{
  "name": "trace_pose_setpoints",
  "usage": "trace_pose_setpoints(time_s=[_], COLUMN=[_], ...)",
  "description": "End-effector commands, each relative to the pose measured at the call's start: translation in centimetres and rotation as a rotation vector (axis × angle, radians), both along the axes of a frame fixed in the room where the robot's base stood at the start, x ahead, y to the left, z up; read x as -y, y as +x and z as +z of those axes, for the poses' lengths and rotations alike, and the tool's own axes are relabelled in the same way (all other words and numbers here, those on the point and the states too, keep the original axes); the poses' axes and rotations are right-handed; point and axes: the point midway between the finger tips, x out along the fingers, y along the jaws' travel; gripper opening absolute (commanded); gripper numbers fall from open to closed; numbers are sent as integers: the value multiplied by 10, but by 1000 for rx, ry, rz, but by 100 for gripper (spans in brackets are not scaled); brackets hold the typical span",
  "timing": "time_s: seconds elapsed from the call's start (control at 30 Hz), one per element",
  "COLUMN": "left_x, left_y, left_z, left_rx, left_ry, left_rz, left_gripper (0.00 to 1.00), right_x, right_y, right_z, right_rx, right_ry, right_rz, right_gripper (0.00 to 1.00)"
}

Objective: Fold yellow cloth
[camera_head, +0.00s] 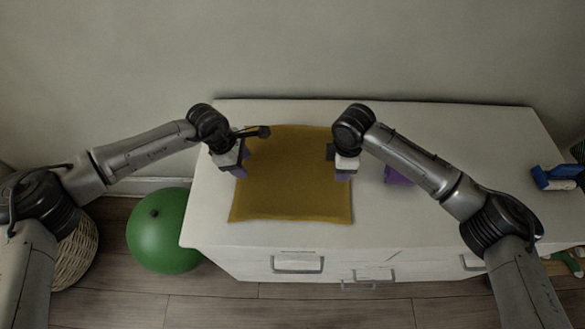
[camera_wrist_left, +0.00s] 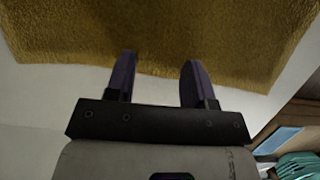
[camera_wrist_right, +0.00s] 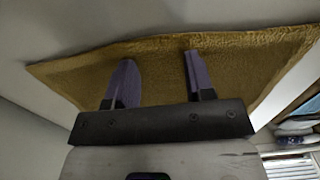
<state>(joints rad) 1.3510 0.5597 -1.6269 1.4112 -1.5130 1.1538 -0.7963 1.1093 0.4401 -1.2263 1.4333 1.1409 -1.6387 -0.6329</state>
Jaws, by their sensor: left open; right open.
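The yellow cloth (camera_head: 290,180) lies spread flat on the white dresser top (camera_head: 440,225). It shows no fold in the head view. My left gripper (camera_head: 241,167) is open and empty over the cloth's left edge. In the left wrist view, the fingers (camera_wrist_left: 158,70) point at the edge of the cloth (camera_wrist_left: 170,30). My right gripper (camera_head: 343,172) is open and empty at the cloth's right edge. In the right wrist view, its fingers (camera_wrist_right: 158,75) overlap the cloth (camera_wrist_right: 230,65). I cannot tell whether either gripper touches the cloth.
A purple object (camera_head: 398,175) lies right of the cloth, partly behind my right arm. A blue and white object (camera_head: 555,177) is at the dresser's right end. A green ball (camera_head: 168,235) and a wicker basket (camera_head: 78,250) stand on the floor at left. A wall rises behind the dresser.

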Motion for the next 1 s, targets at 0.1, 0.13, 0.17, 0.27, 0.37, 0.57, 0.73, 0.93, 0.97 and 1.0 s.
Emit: trace_pose_setpoints(time_s=[0.1,0.13,0.17,0.27,0.37,0.57,0.73,0.93,0.97,1.0], left_x=[0,0,0,0,0,0,-1,-1,-1,-1], left_y=[0,0,0,0,0,0,-1,-1,-1,-1], left_z=[-1,-1,-2,-2,-3,-3,-3,-4,-4,-4], left_rx=[-1,-1,-1,-1,-1,-2,-2,-2,-2,-2], left_ry=[1,1,1,1,1,1,2,2,2,2], left_rz=[0,0,0,1,1,0,0,0,0,0], left_gripper=[49,49,49,49,49,47,38,29,27,26], right_x=[0,0,0,0,0,0,0,0,0,0], right_y=[0,0,0,0,0,0,0,0,0,0], right_z=[0,-1,-1,-2,-2,-4,-4,-4,-5,-5], right_rx=[0,0,0,0,0,0,-1,-2,-2,-2], right_ry=[0,0,0,0,0,0,0,-1,-1,-1], right_rz=[0,0,0,0,0,0,0,0,0,0], right_gripper=[49,49,49,49,49,46,38,29,27,25])
